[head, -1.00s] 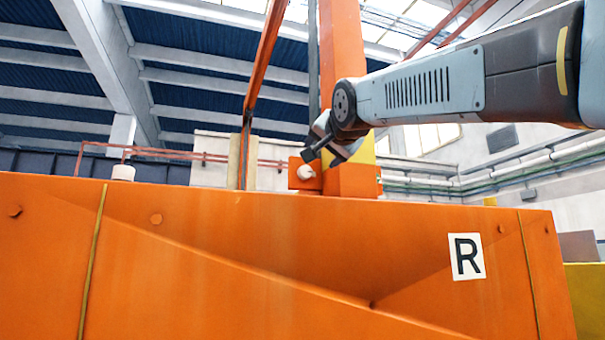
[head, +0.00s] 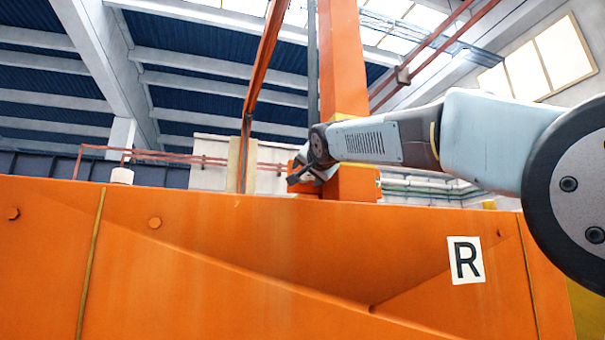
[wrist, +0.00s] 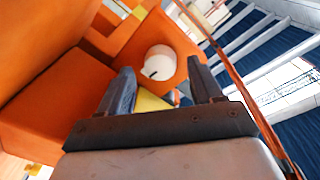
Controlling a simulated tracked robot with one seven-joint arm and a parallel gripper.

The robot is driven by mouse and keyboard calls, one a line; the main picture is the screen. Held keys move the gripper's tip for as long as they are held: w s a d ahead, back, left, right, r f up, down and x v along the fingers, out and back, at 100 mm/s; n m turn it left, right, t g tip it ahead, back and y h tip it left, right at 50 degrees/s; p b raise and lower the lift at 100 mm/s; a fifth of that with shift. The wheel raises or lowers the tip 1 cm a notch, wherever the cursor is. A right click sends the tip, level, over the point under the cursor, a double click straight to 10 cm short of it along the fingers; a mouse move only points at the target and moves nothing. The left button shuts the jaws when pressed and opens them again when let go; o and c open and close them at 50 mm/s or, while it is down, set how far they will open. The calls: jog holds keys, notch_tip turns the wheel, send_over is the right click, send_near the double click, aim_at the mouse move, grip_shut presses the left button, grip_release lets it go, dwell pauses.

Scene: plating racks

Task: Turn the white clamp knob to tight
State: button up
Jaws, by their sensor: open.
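The white clamp knob (wrist: 159,62) is a round white disc with a short dark mark on its face, set on an orange plate (wrist: 178,38) in the wrist view. My gripper (wrist: 160,66) is open, with one dark finger to each side of the knob in the picture. The gap between fingers is wider than the knob. I cannot tell whether the fingertips reach around it or are still short of it. In the head view my gripper (head: 293,180) is at the orange post (head: 343,60) and covers the knob.
A long orange wall (head: 200,250) with an R label (head: 466,260) stands in front of the post. A white cylindrical thing (head: 122,176) shows above the wall at left. A thin slanted orange bar (head: 262,75) rises left of the post. A yellow patch (wrist: 150,102) lies between the fingers.

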jog(key=shift+w, duration=0.2)
jog(key=shift+c, duration=0.2)
jog(key=c, duration=1)
jog(key=shift+n, duration=0.3)
jog(key=o, duration=1)
jog(key=shift+o, duration=0.2)
